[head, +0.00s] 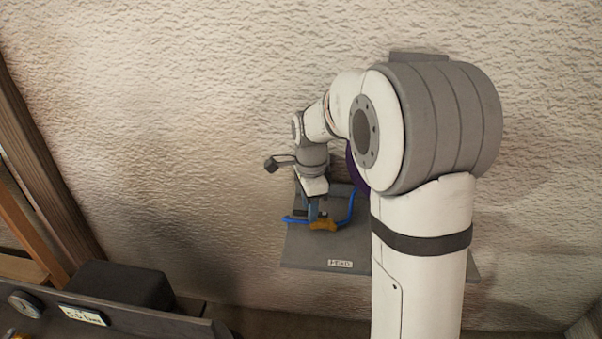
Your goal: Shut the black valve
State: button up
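A grey panel (330,250) with a small white label (340,263) stands in front of the wall. A bent blue piece (348,212) and an orange-brown piece (323,225) show on it. My gripper (317,213) points down at the panel, right by these pieces. Its fingers are too small and overlapped to show whether they are open or shut, or whether they touch anything. I cannot pick out a black valve for certain; my gripper and arm cover part of the panel.
A purple round thing (358,172) is mostly hidden behind my arm. At the lower left are a dark box (120,286), a round dial (25,304) and a labelled plate (83,315). Wooden beams (40,165) edge the left. The rough wall (180,90) is bare above.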

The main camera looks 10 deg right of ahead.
aim_at(304, 213)
jog(key=w+m+p, duration=0.1)
jog(key=w+r+m+p, duration=0.1)
jog(key=w+m, duration=0.1)
jog(key=w+r+m+p, duration=0.1)
jog(key=w, duration=0.1)
jog(key=shift+w+a+r+m, duration=0.1)
jog(key=shift+w+m, duration=0.15)
jog(key=shift+m, duration=0.05)
notch_tip(304, 213, down, 8)
jog(key=shift+r, duration=0.15)
jog(key=shift+c, duration=0.2)
